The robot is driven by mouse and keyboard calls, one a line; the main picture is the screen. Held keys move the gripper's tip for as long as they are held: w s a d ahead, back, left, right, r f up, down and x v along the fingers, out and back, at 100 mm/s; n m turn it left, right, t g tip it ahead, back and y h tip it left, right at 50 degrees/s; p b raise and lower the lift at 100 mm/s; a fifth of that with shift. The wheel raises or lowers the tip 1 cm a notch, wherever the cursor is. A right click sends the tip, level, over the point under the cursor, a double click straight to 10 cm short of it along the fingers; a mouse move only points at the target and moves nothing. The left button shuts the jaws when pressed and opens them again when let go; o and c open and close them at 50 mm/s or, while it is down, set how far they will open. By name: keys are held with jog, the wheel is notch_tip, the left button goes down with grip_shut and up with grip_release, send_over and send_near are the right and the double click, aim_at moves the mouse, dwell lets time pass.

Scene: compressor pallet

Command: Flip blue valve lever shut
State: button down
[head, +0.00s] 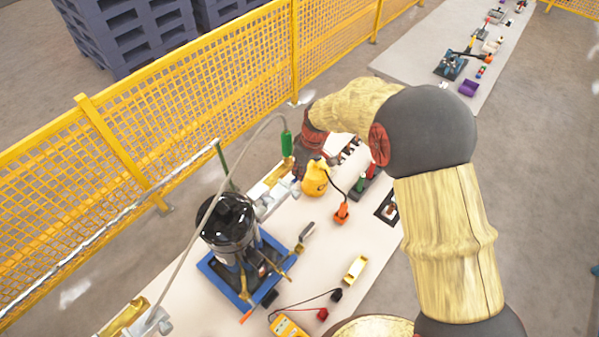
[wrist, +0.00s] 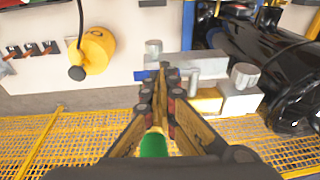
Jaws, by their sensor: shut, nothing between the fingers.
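A blue piece that looks like the valve lever (wrist: 142,76) shows in the wrist view, just left of my fingertips. It lies beside a grey metal valve body (wrist: 210,64) with round fittings. My gripper (wrist: 166,76) is shut and empty, its tips over or against the left part of the fitting; I cannot tell whether they touch the lever. In the head view my gripper (head: 299,168) is low at the pallet's fence-side edge, and the lever is not distinguishable there. A green hose handle (wrist: 153,145) shows between my finger links, and also in the head view (head: 287,143).
The black compressor (head: 229,218) stands on a blue base left of my gripper. A yellow rounded object (head: 315,180) is close beside my gripper. A grey hose (head: 240,155) arches above the compressor. The yellow mesh fence (head: 200,110) runs behind.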

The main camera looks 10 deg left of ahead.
jog(key=shift+w+d+f+g+b, duration=0.1)
jog(key=shift+f+g+b, duration=0.2)
jog(key=shift+b, duration=0.1)
jog(key=g+b, duration=0.1)
jog(key=f+g+y+b, duration=0.2)
jog(key=shift+w+d+f, duration=0.15)
jog(key=shift+w+d, duration=0.1)
jog(key=shift+w, duration=0.15)
notch_tip(320, 180, down, 6)
jog(key=s+a+m+g+y+b, duration=0.1)
jog(key=s+g+y+b, duration=0.1)
jog(key=b, duration=0.6)
jog(key=shift+a+r+g+y, duration=0.2)
jog(key=shift+g+y, duration=0.4)
jog(key=shift+g, duration=0.8)
jog(key=shift+s+b, duration=0.15)
jog(key=shift+b, duration=0.2)
jog(key=shift+d, duration=0.1)
